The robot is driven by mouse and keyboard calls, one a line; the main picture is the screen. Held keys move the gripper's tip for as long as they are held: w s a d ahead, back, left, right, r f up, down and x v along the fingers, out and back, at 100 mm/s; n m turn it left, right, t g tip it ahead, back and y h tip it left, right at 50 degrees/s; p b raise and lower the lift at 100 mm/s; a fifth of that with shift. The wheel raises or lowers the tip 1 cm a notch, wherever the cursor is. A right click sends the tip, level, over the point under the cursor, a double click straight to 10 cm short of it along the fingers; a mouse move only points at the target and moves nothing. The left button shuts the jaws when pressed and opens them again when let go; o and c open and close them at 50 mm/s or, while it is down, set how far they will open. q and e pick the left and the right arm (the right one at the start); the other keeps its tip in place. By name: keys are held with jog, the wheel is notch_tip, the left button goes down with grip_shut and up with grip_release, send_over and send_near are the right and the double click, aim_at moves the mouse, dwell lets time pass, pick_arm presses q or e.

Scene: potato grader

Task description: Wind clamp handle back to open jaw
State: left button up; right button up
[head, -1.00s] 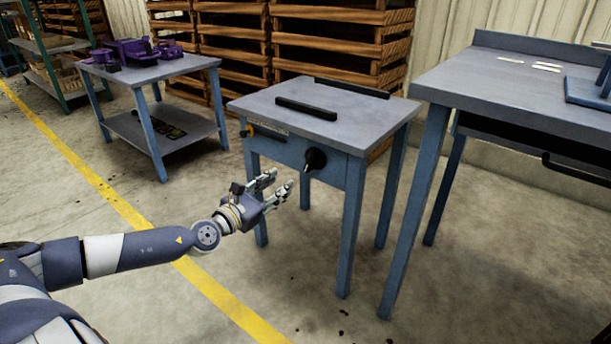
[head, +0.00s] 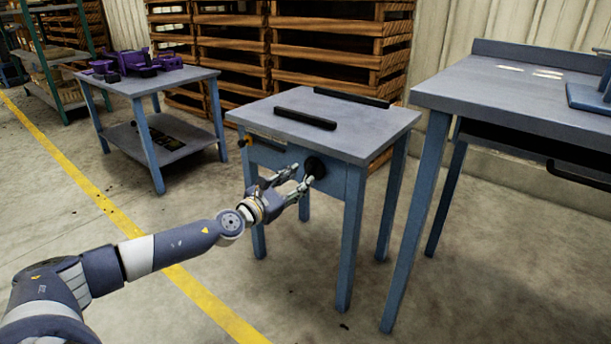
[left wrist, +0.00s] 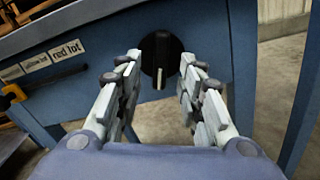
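The clamp handle is a round black knob (head: 315,167) on the front apron of a small blue-legged table (head: 345,140). In the left wrist view the knob (left wrist: 160,55) shows a pale pointer line running downward. Two black jaw bars (head: 305,119) lie on the grey table top, with a gap between them. My left gripper (head: 302,178) is in front of the knob, fingers pointing at it. In the left wrist view its fingers (left wrist: 160,82) are apart, with the knob seen between and beyond the tips; contact is not clear. My right gripper is not in view.
Labels, one reading "red lot" (left wrist: 66,51), and a yellow-orange lever (left wrist: 12,95) are left of the knob. A taller workbench (head: 510,95) stands at right. A table with purple parts (head: 135,62) is at back left. Wooden pallets are stacked behind.

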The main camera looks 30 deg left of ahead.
aim_at(307, 173)
pick_arm(q)
jog(key=shift+w+d, duration=0.15)
jog(key=shift+w, duration=1.75)
grip_shut()
